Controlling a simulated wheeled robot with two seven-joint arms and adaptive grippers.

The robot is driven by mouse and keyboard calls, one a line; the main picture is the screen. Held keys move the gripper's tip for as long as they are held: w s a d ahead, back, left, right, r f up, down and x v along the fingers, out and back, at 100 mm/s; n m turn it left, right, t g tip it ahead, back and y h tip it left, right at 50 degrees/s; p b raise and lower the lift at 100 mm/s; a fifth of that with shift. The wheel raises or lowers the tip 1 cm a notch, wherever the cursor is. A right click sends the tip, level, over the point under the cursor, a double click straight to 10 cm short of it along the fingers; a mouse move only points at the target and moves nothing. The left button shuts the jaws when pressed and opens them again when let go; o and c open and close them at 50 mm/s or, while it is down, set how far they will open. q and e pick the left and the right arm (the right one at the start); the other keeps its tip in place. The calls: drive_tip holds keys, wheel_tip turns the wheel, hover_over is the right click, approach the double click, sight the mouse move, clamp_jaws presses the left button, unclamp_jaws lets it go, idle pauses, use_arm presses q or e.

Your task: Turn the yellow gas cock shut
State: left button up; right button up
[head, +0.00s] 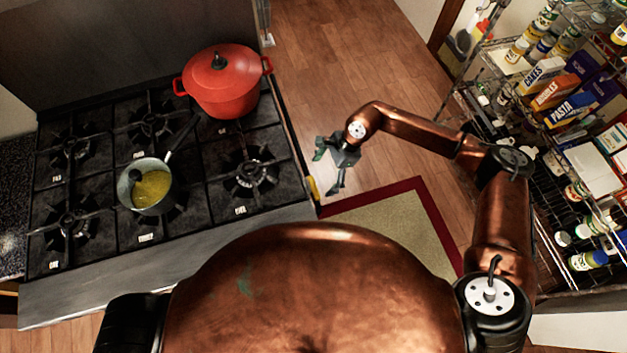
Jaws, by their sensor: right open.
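The yellow gas cock (314,188) shows as a small yellow piece at the right side of the stove, near its front corner. Its handle angle is too small to tell. My right gripper (328,170) is open and empty, just right of the stove's edge and close to the cock, above and slightly right of it in the picture. I cannot tell whether a finger touches it. My left gripper is not in view.
The stove (170,245) carries a red lidded pot (221,88) and a small pan (146,190) with yellow contents and a ladle. A wire shelf (560,215) full of groceries stands at the right. Open wood floor (345,60) and a red-bordered mat (385,225) lie between.

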sight(314, 187)
drive_tip(key=x, duration=0.5)
drive_tip(key=shift+s+a+f, duration=0.1)
drive_tip(key=shift+a+f, duration=0.05)
drive_tip(key=shift+f, duration=0.3)
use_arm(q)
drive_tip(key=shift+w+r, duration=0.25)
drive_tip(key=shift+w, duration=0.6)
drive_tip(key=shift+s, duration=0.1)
use_arm(e)
drive_tip(key=c, duration=0.5)
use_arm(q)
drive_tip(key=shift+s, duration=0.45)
use_arm(e)
drive_tip(key=c, duration=1.2)
